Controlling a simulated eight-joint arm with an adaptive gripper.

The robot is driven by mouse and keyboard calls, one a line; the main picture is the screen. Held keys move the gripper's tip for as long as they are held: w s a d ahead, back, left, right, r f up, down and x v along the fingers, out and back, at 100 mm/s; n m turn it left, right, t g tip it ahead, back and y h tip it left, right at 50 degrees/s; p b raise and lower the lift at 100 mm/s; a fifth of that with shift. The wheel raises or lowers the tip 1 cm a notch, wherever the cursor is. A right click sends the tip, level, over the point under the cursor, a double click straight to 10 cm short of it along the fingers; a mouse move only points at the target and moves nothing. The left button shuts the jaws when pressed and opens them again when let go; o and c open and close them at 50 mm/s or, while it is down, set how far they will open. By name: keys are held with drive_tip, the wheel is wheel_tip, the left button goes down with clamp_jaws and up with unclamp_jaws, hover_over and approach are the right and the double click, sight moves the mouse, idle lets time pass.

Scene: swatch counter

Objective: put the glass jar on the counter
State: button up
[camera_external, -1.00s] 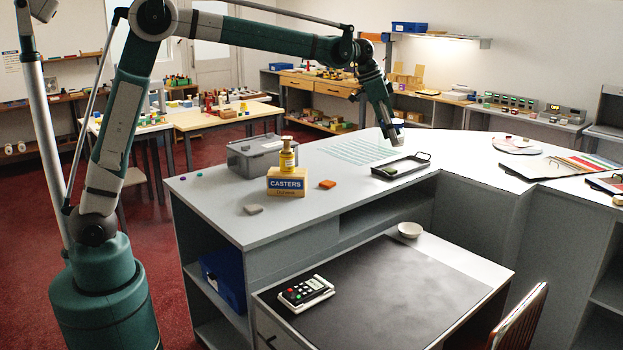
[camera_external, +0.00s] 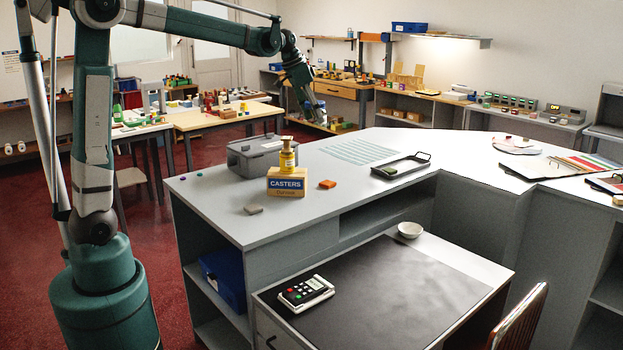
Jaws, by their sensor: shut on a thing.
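My gripper (camera_external: 319,115) hangs in the air beyond the counter's far edge in the picture, left of the striped patch and above the box-and-jar group. It is shut on a small pale thing, too small and blurred to name. A yellow jar (camera_external: 287,160) with a yellow-brown cap stands upright on a CASTERS box (camera_external: 286,183), apart from my gripper. I cannot tell whether this jar or the held thing is the glass jar. The grey counter (camera_external: 345,183) runs from the left front to the right.
A grey lidded bin (camera_external: 254,155) stands behind the box. An orange block (camera_external: 327,184) and grey piece (camera_external: 253,209) lie near it. A dark tray (camera_external: 399,167) sits further right. A white bowl (camera_external: 410,230) stands on the lower desk. Bare counter lies between block and tray.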

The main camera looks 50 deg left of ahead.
drive_tip(key=s+a+n+y, duration=0.1)
drive_tip(key=s+a+n, duration=0.1)
drive_tip(key=s+a, duration=0.7)
drive_tip(key=s+a+n+y, duration=0.1)
drive_tip(key=s+a+n, duration=0.1)
drive_tip(key=s+a, duration=0.75)
drive_tip(key=s+a+f+n+y, duration=0.1)
drive_tip(key=s+a+f+n, duration=0.1)
drive_tip(key=s+a, duration=0.6)
drive_tip(key=s+a+f+n, duration=0.1)
drive_tip(key=s+a+n, duration=0.2)
drive_tip(key=s+a, duration=0.5)
wheel_tip(320, 180, down, 11)
drive_tip(key=s+d, duration=0.1)
drive_tip(key=s, duration=0.1)
drive_tip(key=shift+d, duration=0.4)
drive_tip(key=shift+s+f, duration=0.1)
drive_tip(key=shift+f, duration=0.05)
drive_tip(key=shift+f+b, duration=0.6)
drive_tip(key=shift+f, duration=2.2)
drive_tip(key=shift+f, duration=0.1)
drive_tip(key=shift+f+b, duration=0.45)
drive_tip(key=shift+f, duration=1.55)
